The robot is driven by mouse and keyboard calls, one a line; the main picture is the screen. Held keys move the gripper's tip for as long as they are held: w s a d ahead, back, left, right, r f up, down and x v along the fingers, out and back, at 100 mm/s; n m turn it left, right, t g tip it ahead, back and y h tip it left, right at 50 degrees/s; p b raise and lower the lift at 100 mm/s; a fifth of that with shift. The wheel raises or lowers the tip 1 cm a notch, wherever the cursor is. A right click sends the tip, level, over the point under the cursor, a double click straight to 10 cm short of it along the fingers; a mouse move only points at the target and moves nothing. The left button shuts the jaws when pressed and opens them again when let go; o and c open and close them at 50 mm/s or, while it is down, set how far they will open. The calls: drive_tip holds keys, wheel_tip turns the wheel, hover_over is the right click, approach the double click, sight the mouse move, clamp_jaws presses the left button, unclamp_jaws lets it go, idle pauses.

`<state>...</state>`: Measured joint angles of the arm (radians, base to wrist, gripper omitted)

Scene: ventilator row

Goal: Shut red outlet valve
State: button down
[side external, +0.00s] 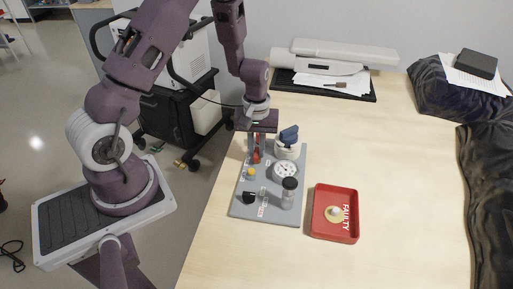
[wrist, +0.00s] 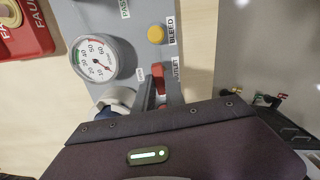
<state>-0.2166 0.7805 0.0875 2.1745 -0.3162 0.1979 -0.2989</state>
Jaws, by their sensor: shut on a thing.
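The red outlet valve handle (side external: 256,155) stands on the grey panel (side external: 238,207), near its far left corner. It also shows in the wrist view (wrist: 158,79), beside a label that reads OUTLET. My gripper (side external: 257,148) points down over it, with its fingers shut on the red handle. In the wrist view the dark gripper body covers the lower part of the picture and hides most of the fingers and the valve's base.
A gauge (side external: 285,170), a blue-topped valve (side external: 289,136), a yellow bleed button (side external: 251,174), a black knob (side external: 249,197) and a clear black-capped cylinder (side external: 289,192) crowd the panel. A red FAULTY tray (side external: 334,235) holds a round part.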

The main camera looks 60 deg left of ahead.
sight(256, 152)
drive_tip(key=shift+d+m, duration=0.1)
drive_tip(key=shift+m, duration=0.6)
drive_tip(key=c, duration=1.4)
unclamp_jaws()
wheel_tip(256, 152, up, 7)
drive_tip(key=shift+r, duration=0.1)
